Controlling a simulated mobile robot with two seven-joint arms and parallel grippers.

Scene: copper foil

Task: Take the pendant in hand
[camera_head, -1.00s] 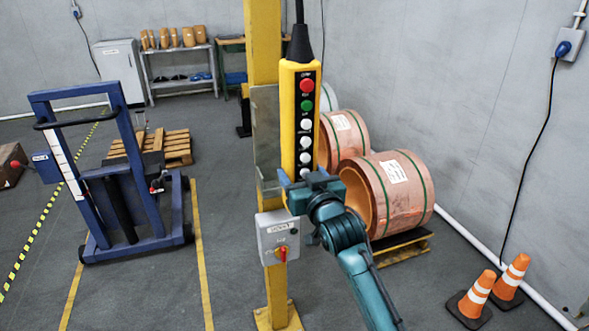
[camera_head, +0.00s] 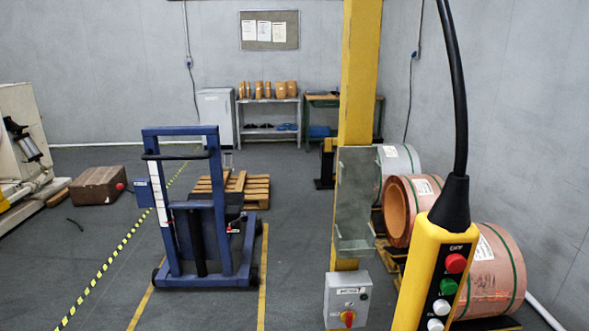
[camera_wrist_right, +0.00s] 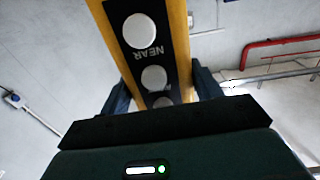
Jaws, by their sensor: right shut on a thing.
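The pendant (camera_head: 434,275) is a long yellow box with a red, a green and white buttons. It hangs tilted on a black cable at the lower right of the head view, in front of the copper coils, and its lower end is cut off. In the right wrist view the pendant (camera_wrist_right: 140,62) runs up between the fingers of my right gripper (camera_wrist_right: 162,92), which is shut on it. The right gripper is outside the head view. My left gripper is in neither view.
A yellow post (camera_head: 360,75) carries a bare grey metal bracket (camera_head: 354,205) and a grey switch box (camera_head: 347,297), left of the pendant. Copper coils (camera_head: 490,275) lie on pallets behind it. A blue lift truck (camera_head: 195,220) stands to the left. Floor around it is largely clear.

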